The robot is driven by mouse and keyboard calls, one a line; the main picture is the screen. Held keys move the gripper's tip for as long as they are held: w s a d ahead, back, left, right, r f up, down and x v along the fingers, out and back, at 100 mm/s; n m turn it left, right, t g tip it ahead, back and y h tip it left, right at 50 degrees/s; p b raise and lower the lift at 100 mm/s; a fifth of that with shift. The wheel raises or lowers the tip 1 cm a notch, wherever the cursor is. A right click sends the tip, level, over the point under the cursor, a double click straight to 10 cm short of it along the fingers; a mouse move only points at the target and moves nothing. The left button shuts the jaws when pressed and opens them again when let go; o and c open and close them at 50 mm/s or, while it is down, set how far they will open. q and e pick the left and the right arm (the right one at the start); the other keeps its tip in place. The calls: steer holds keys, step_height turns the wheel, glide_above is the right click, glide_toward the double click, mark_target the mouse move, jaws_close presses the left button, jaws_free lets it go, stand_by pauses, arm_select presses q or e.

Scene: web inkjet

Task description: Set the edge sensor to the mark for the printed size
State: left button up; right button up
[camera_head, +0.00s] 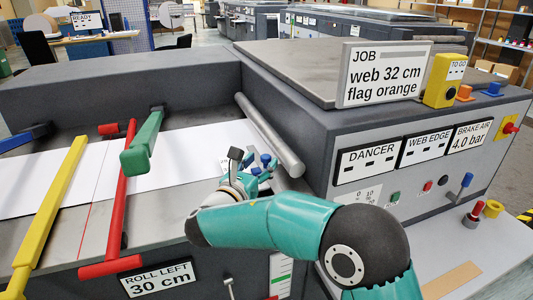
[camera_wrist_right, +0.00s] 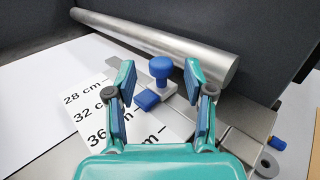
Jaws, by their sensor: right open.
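The edge sensor, a blue block with a round blue knob (camera_wrist_right: 160,67) on a metal slide, sits beside a white scale plate (camera_wrist_right: 92,112) marked 28 cm, 32 cm and 36. I cannot tell which mark the sensor lines up with. My right gripper (camera_wrist_right: 158,78) is open, with one finger on each side of the knob and no clear contact. In the head view my right gripper (camera_head: 246,168) reaches to the sensor and partly hides it and the scale. The job sign (camera_head: 384,74) reads web 32 cm, flag orange. My left gripper is out of view.
A metal roller (camera_head: 268,132) lies just beyond the sensor. Red (camera_head: 121,190) and yellow (camera_head: 52,210) bars cross the white web (camera_head: 165,160) at the left, near a green handle (camera_head: 142,143). The control panel stands at the right.

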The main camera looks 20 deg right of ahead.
mark_target(263, 159)
steer(key=shift+x, duration=1.75)
jaws_close()
